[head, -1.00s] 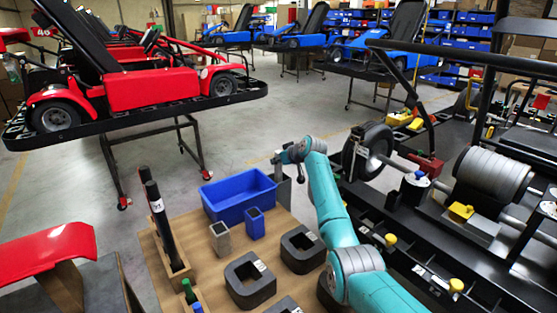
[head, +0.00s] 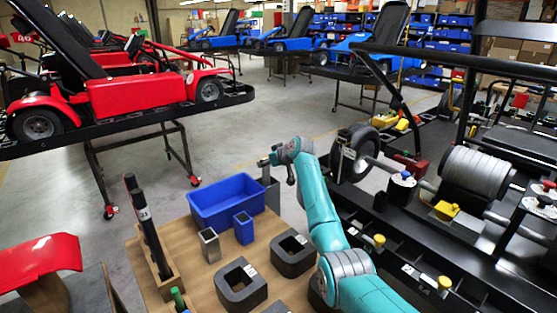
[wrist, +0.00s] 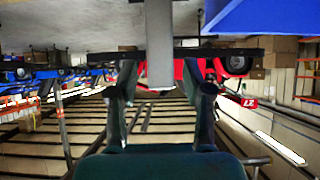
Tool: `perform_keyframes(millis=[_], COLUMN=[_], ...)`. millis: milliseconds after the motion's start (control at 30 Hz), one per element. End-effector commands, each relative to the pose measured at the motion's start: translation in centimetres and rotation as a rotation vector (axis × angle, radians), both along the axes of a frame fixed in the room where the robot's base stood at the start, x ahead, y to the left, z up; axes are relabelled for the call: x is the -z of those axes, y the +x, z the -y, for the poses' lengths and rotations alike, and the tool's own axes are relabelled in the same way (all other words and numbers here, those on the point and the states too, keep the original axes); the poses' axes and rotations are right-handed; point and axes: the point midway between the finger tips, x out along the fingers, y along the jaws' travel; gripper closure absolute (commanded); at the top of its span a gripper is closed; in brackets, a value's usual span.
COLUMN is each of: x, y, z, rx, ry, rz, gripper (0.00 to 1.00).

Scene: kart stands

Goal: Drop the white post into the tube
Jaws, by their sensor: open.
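A pale grey upright post (head: 271,192), the nearest match to the white post, stands by the right end of the blue bin. My gripper (head: 266,161) is at the post's top, pointing left. In the wrist view, which is upside down, the post (wrist: 160,45) shows between the spread fingers of my gripper (wrist: 160,91), with a gap on each side. A hollow square grey tube (head: 209,246) and a hollow square blue tube (head: 243,229) stand on the table in front of the bin. I cannot tell which one is the task's tube.
The blue bin (head: 226,203) sits at the back of the wooden table (head: 190,282). Dark square rings (head: 241,286) lie in front. Black rods (head: 150,230) stand in a wooden holder at the left. A black kart frame (head: 400,240) is close on the right.

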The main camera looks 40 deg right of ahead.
Motion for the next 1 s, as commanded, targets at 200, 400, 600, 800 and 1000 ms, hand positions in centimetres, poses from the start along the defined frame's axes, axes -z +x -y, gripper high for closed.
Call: perform_keyframes(millis=[200, 400, 600, 800, 1000], x=[-1.8, -3.7, -5.3, -6.0, -6.1], y=[-2.7, -5.5, -7.9, -9.0, -9.1], z=[0.2, 0.3, 0.3, 0.3, 0.3], rx=[0.001, 0.001, 0.001, 0.000, 0.000], ry=[0.000, -0.001, 0.000, 0.000, 0.001], rz=[0.002, 0.001, 0.000, -0.002, -0.003], gripper=[0.50, 0.50, 0.50, 0.50, 0.50])
